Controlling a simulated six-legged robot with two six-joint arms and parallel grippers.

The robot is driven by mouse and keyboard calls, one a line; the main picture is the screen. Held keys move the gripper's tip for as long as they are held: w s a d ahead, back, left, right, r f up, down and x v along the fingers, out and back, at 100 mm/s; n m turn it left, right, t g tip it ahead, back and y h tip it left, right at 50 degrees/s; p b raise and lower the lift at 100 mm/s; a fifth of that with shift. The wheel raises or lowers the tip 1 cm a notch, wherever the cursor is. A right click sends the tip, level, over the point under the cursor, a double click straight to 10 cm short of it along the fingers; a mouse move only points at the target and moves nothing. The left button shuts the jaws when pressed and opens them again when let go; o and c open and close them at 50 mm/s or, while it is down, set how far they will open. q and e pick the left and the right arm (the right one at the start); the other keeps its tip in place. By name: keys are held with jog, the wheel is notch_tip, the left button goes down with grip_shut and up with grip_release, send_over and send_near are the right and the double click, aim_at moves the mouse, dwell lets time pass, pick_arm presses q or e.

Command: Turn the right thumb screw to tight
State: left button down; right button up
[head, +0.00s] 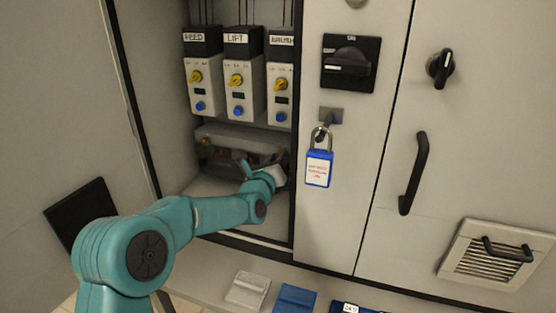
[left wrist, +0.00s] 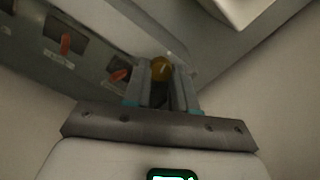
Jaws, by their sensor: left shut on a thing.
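The right thumb screw (left wrist: 161,68) is a round brass-coloured knob in the left wrist view, at the edge of a long grey unit. My left gripper (left wrist: 161,82) is shut on it, one finger on each side. In the head view my left gripper (head: 281,170) reaches into the open cabinet at the right end of the low grey unit (head: 235,136). The gripper hides the right screw there. How tight the screw is cannot be told. My right gripper is not in view.
Three labelled modules with yellow knobs, the middle one LIFT (head: 240,85), hang above the unit. The cabinet's door post with a blue padlock (head: 318,168) stands close to the right of my left gripper. Red levers (left wrist: 66,43) show beside the screw in the wrist view.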

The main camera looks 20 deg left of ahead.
pick_arm(q)
jog(key=shift+r, duration=0.2)
jog(key=c, duration=0.9)
grip_release()
jog(key=shift+f, duration=0.1)
jog(key=shift+s, duration=0.1)
jog(key=s, duration=0.5)
jog(key=s+b, duration=0.1)
jog(key=s, duration=0.4)
jog(key=s+b, duration=0.1)
jog(key=s, duration=0.5)
jog(key=shift+a, duration=0.3)
